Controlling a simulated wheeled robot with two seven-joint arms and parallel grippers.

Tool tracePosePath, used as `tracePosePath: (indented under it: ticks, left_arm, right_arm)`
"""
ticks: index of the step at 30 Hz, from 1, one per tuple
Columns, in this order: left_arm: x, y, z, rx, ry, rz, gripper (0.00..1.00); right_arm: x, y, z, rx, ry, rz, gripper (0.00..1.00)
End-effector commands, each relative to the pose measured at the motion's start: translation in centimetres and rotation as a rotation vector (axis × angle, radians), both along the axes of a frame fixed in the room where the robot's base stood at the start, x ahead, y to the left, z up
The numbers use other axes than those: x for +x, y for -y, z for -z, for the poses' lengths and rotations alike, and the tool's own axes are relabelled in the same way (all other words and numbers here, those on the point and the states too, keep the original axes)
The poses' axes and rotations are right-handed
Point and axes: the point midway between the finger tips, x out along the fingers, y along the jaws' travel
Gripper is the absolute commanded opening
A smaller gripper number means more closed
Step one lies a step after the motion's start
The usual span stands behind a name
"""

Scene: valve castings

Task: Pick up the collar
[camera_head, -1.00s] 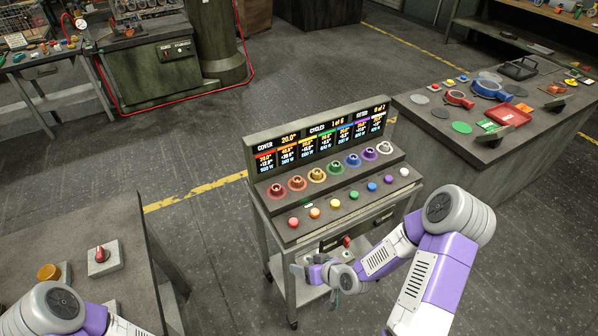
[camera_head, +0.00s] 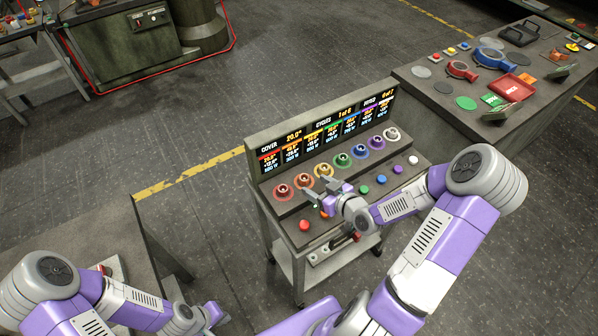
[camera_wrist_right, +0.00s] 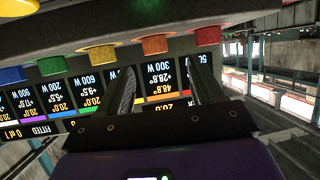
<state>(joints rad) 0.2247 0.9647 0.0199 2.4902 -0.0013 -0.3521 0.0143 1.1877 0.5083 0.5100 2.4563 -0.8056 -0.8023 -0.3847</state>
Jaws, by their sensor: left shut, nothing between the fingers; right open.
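I cannot tell which piece is the collar. Ring-shaped pieces stand in a colour row on the console, among them red (camera_head: 283,191), orange (camera_head: 304,180) and yellow (camera_head: 323,171). A red ring (camera_head: 461,70) and a blue ring (camera_head: 490,62) lie on the right-hand bench. My right gripper (camera_head: 316,188) is open and empty at the console, close to the orange and yellow pieces. In the right wrist view my right gripper (camera_wrist_right: 164,78) points at the upside-down screen, with the orange piece (camera_wrist_right: 153,44) above its gap. My left gripper (camera_head: 214,314) is shut and empty at the lower left.
The console's lit screen (camera_head: 325,135) rises behind the ring row. Coloured buttons, such as red (camera_head: 304,224), line its front. A red tray (camera_head: 508,87) and flat discs lie on the right bench (camera_head: 425,70). A bench (camera_head: 80,235) stands at the left; open floor lies between.

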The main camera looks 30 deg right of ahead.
Motion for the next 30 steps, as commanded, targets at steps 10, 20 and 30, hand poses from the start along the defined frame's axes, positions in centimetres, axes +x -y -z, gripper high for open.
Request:
tracePosePath:
  ticks: [10, 20, 30]
  left_arm:
    - [0.0, 0.0, 0.6, 0.0, -0.001, 0.0, 0.0]
    - [0.0, 0.0, 0.7, 0.0, 0.0, 0.0, 0.0]
    - [0.0, 0.0, 0.7, 0.0, 0.0, 0.0, 0.0]
  right_arm:
    - [4.3, -0.2, 2.2, 0.004, 0.0, -0.001, 0.66]
    - [5.8, -0.6, 2.7, 0.001, 0.0, -0.001, 0.66]
    - [5.8, -0.5, 2.7, 0.002, 0.0, 0.001, 0.26]
